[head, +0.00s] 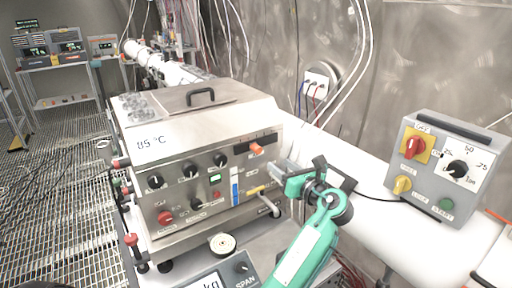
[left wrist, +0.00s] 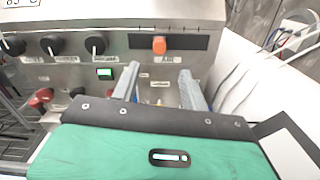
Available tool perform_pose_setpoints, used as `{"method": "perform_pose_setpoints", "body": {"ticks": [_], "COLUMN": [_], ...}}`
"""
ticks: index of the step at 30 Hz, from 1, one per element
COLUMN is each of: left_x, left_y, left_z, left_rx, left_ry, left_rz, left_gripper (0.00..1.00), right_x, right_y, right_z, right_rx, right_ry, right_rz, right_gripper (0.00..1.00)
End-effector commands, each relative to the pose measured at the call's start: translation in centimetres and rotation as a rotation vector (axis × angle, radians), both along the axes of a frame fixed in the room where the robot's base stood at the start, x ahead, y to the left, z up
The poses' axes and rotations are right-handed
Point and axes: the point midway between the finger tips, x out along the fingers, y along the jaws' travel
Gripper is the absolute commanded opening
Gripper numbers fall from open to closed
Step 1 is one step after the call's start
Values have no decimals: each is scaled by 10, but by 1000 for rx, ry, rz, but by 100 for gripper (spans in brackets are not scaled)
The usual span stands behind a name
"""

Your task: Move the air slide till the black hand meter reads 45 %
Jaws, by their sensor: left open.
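The air slide is an orange knob (head: 256,149) in a dark horizontal slot on the steel machine's front, at the upper right. In the left wrist view the orange knob (left wrist: 159,45) sits near the slot's middle, above an AIR label. My left gripper (head: 275,166) is open, just right of and below the knob in the head view. In the left wrist view the left gripper (left wrist: 159,72) has its fingers spread, with the knob beyond and between their tips, apparently untouched. My right gripper is not in view.
The steel machine (head: 185,205) carries several black knobs and a red knob. A grey box (head: 425,185) with a 25-50-75 dial stands on the white pipe at right. A small round dial (head: 222,244) lies in front. Cables hang by the wall.

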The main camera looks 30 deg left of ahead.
Motion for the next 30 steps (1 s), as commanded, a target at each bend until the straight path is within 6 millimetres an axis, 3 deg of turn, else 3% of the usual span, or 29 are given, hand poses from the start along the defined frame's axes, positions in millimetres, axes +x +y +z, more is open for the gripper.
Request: {"method": "perform_pose_setpoints", "body": {"ticks": [3, 6, 15, 21, 30], "left_x": [9, 17, 39, 45, 46], "left_y": [24, 44, 95, 110, 112], "left_z": [3, 3, 2, 0, 0], "left_rx": [2, 1, -1, -2, -3], "left_ry": [1, 2, 0, 0, -1], "left_rz": [4, 4, 1, 1, 0], "left_gripper": [45, 45, 45, 45, 45], "right_x": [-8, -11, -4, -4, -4], "right_y": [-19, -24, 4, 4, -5], "right_z": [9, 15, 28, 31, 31], "right_rx": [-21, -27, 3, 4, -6], "right_ry": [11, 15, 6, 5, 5], "right_rz": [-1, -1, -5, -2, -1], "right_gripper": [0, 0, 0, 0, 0]}}
